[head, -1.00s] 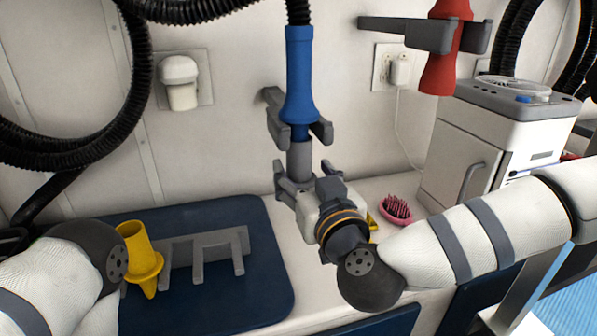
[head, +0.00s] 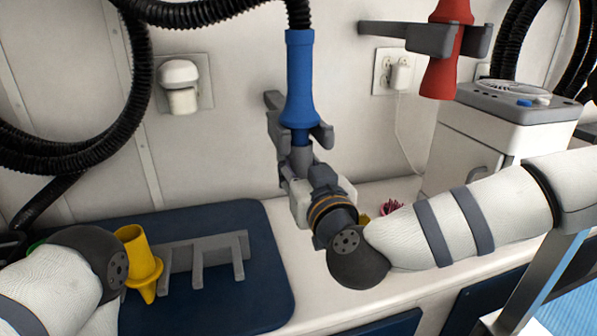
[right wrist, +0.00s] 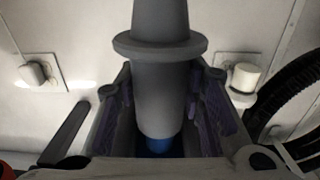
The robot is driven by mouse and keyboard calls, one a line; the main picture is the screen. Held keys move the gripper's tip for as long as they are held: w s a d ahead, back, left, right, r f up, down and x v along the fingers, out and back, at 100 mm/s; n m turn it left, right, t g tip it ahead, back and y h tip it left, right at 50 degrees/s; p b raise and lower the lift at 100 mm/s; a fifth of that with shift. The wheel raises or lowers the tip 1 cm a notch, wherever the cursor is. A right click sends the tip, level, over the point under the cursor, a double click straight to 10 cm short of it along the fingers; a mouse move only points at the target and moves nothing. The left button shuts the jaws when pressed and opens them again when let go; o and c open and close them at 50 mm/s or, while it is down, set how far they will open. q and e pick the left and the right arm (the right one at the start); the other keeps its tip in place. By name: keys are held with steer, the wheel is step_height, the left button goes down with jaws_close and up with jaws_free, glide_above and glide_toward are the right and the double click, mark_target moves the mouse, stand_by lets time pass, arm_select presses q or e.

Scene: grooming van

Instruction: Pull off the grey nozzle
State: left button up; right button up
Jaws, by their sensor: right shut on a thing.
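The blue dryer handle (head: 302,85) hangs upright in a grey wall bracket (head: 320,133), with a black hose at its top. The grey nozzle (right wrist: 160,90) is on its lower end; in the right wrist view it stands between my fingers, with a wide collar and a bit of blue at one end. My right gripper (head: 300,178) is shut on the grey nozzle just below the bracket, hiding most of it in the head view. My left arm shows at the lower left, but its fingers are out of sight.
A yellow nozzle (head: 142,262) stands at a grey rack (head: 205,255) on a dark blue mat (head: 268,290). A red dryer handle (head: 440,60) hangs at the right, above a white cabinet (head: 480,150). A pink brush (head: 391,207) lies on the counter, partly hidden behind my right arm.

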steer(key=shift+f, duration=0.1)
steer(key=shift+f+b, duration=0.6)
steer(key=shift+f, duration=1.95)
arm_select(q)
steer(key=shift+s+f, duration=0.7)
arm_select(e)
steer(key=shift+r, duration=0.1)
steer(key=shift+s+d+r, duration=0.1)
steer(key=shift+s+r, duration=0.05)
steer(key=shift+s, duration=0.2)
arm_select(q)
steer(key=w+r+t+p, duration=0.1)
steer(key=w+r+p, duration=0.2)
steer(key=w+r, duration=0.1)
steer(key=shift+w+r+p, duration=0.35)
steer(key=shift+w+p, duration=0.05)
arm_select(e)
steer(key=v, duration=0.8)
